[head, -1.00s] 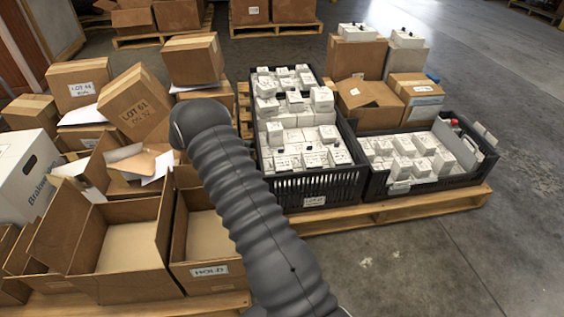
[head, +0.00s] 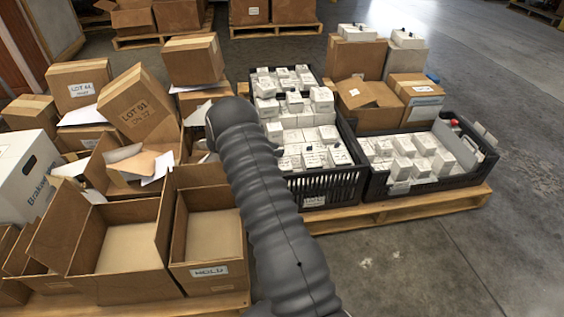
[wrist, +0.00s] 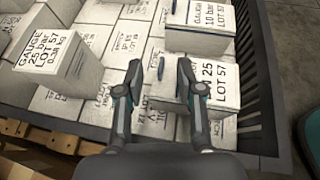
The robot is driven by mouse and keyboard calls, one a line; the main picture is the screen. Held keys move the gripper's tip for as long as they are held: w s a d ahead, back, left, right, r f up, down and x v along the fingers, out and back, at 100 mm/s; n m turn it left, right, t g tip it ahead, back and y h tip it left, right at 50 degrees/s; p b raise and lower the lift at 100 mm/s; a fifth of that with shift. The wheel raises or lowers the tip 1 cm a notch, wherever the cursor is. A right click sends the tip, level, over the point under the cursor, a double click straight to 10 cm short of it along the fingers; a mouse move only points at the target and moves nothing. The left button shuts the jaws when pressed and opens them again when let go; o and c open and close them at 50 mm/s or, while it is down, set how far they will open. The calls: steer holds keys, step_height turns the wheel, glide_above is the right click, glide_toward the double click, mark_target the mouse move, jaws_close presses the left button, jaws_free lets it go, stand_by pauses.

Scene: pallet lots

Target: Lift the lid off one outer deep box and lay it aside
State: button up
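Several white labelled boxes with closed tops, marked GAUGE and LOT 57, stand in a black slatted crate (wrist: 262,75). In the wrist view my gripper (wrist: 160,70) is over this crate with its two fingers apart. The right finger overlaps a box (wrist: 222,88) marked 25 and LOT 57; I cannot tell whether it touches. Box tops show in the gap between the fingers, and nothing looks held. A taller box (wrist: 60,45) marked 25 bar stands at the left. In the head view the arm hides my gripper and part of the crate (head: 325,185).
A second black crate (head: 430,183) of white boxes stands to the right on the same pallet (head: 400,208). Open brown cartons, one marked HOLD (head: 209,270), stand at the left on another pallet. Bare floor (head: 440,265) lies at the front right.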

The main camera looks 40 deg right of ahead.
steer(key=shift+s+d+f, duration=0.1)
steer(key=shift+d, duration=0.1)
jaws_close()
stand_by(0.3)
